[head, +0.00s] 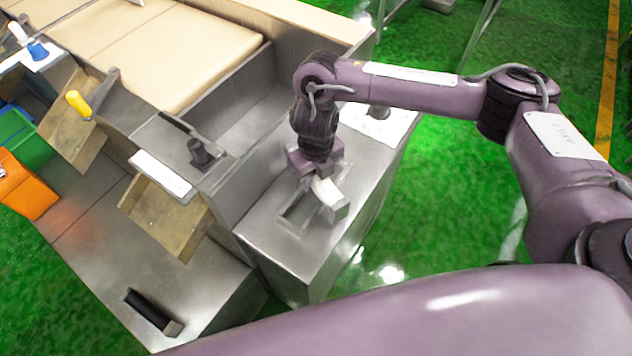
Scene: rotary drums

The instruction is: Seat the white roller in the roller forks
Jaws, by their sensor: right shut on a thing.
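The white roller (325,190) is in the jaws of my right gripper (318,171), whose arm comes in from the right. The gripper points down and is shut on the roller, covering its upper part. The roller is just above or at a grey metal block (338,208) on top of a grey metal cabinet (262,222). A dark recess (294,210) lies just left of the roller in the cabinet top. I cannot make out the roller forks clearly, nor whether the roller touches them. My left gripper is not in view.
A conveyor with a tan belt (165,50) runs at the back left. A black lever (200,152), a yellow handle (78,103) and wooden chutes (165,217) stand left. A black cylinder (150,312) lies on the lower metal surface. Orange (24,188) and green (25,138) bins stand far left.

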